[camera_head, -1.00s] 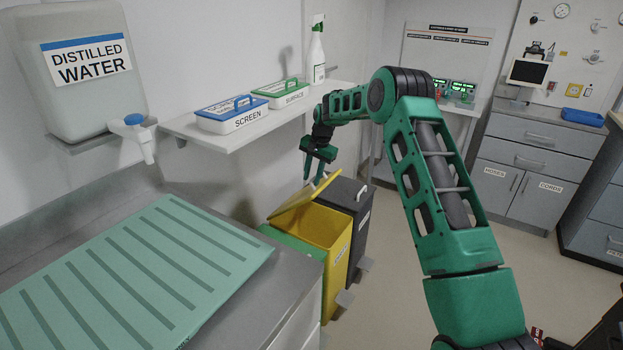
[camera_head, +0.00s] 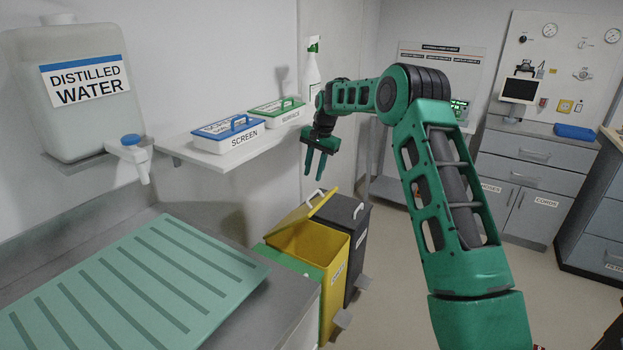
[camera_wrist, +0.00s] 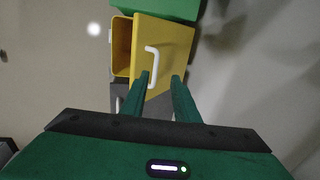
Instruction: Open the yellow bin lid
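The yellow bin (camera_head: 332,252) stands on the floor beside the counter. Its yellow lid (camera_head: 303,213) is raised and tilted, with the inside of the bin visible. A white handle (camera_head: 315,197) sits on the lid; it also shows in the wrist view (camera_wrist: 153,66), where the lid (camera_wrist: 176,48) lies beyond my fingers. My gripper (camera_head: 315,178) is above the lid, pointing down, apart from the handle. In the wrist view the two fingers (camera_wrist: 160,82) are spread with nothing held between them.
A dark grey bin (camera_head: 352,225) stands just behind the yellow one, and a green bin (camera_head: 290,260) in front. The counter (camera_head: 245,318) with a green mat is at left. A wall shelf (camera_head: 222,160) holds labelled boxes. Floor to the right is clear.

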